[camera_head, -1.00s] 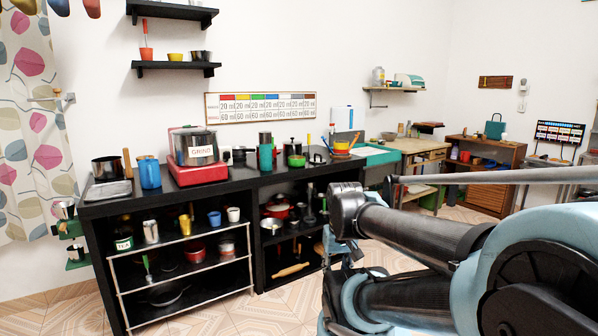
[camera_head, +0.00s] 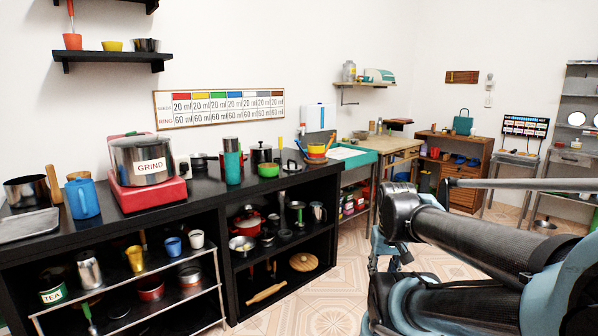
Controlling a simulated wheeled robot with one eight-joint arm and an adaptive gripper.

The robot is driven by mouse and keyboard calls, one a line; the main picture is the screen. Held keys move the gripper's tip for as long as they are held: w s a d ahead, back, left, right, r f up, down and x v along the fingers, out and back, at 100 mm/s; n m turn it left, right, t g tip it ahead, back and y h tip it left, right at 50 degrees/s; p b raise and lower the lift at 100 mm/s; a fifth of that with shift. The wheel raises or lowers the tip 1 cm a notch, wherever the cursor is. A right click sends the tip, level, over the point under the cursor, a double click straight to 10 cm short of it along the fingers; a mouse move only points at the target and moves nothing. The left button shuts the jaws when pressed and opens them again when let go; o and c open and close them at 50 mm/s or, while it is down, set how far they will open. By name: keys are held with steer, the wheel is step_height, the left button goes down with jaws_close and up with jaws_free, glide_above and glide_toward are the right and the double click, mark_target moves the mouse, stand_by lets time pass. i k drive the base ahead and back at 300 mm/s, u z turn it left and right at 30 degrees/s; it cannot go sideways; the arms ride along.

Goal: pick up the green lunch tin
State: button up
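No object is clearly marked as the green lunch tin. A teal-green box with a handle (camera_head: 463,124) stands on the wooden cabinet at the back right and could be it. A small green pot (camera_head: 268,169) sits on the black counter, and a green-banded tin labelled TEA (camera_head: 53,293) stands on the shelf below at the left. My arm reaches in from the right edge, apart from all of these. I cannot make out my gripper's fingers in this view.
The black counter (camera_head: 100,224) runs along the left wall with a red GRIND machine (camera_head: 148,193) and a blue mug (camera_head: 82,199) on it. A wooden cabinet (camera_head: 458,156) and a wooden bench (camera_head: 393,147) stand behind. The tiled floor (camera_head: 310,290) is clear in the middle.

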mark_target(265, 170)
steer(key=i, duration=0.9)
steer(key=u, duration=0.6)
steer(key=i, duration=0.45)
steer(key=u, duration=0.3)
